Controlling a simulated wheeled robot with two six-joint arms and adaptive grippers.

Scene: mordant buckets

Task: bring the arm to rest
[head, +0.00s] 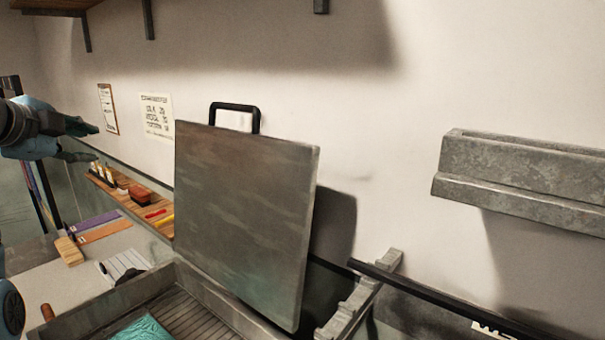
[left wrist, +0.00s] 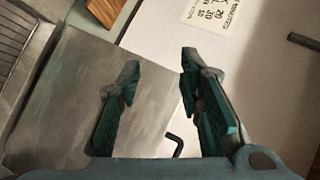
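My left gripper (head: 95,143) is at the left edge of the head view, raised above the wall ledge. Its two dark green fingers are spread apart with nothing between them. In the left wrist view the gripper (left wrist: 160,63) also shows open and empty. A grey metal lid (head: 245,215) with a black handle (head: 235,107) stands steeply raised at the back of a grey basin (head: 215,308). The lid also fills much of the left wrist view (left wrist: 75,100). The gripper is apart from the lid in the head view. My right gripper is not in view.
A wooden ledge (head: 160,227) with small items runs along the wall. A wooden block (head: 69,251) and a striped paper (head: 123,266) lie on the counter. A teal item (head: 142,329) lies in the basin. A grey trough (head: 520,168) hangs at right; the wall between is bare.

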